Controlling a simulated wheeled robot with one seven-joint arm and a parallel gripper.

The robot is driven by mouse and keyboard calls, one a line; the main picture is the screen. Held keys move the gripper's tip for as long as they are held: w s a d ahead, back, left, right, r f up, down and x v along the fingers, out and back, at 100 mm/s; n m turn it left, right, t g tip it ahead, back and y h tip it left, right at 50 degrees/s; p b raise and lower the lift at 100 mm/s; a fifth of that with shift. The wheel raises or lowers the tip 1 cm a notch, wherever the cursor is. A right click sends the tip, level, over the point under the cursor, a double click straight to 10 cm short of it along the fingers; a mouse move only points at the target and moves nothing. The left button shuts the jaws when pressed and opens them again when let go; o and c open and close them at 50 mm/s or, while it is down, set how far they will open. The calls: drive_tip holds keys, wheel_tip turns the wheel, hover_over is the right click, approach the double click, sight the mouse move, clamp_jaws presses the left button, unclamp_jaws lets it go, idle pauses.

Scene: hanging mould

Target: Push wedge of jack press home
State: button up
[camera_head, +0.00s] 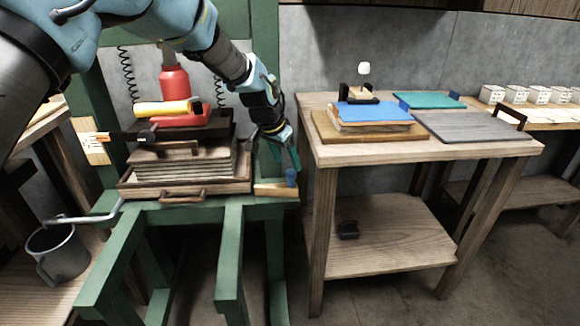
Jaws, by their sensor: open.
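The jack press has a green frame (262,50) with a red jack (174,85) standing over a stack of pale layers (185,165). The stack sits on a wooden tray (148,190) with a front handle. Another pale wooden piece (92,142) shows at the left of the stack.
A wooden table (325,152) stands to the right, bearing a blue pad (373,110), a teal sheet (428,100) and a grey board (470,125). A gap separates press and table.

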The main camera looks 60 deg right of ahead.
sight(290, 171)
drive_tip(key=shift+x, duration=2.15)
drive_tip(key=shift+c, duration=0.2)
clamp_jaws()
drive_tip(key=shift+w+a, duration=0.1)
drive_tip(key=shift+w, duration=0.05)
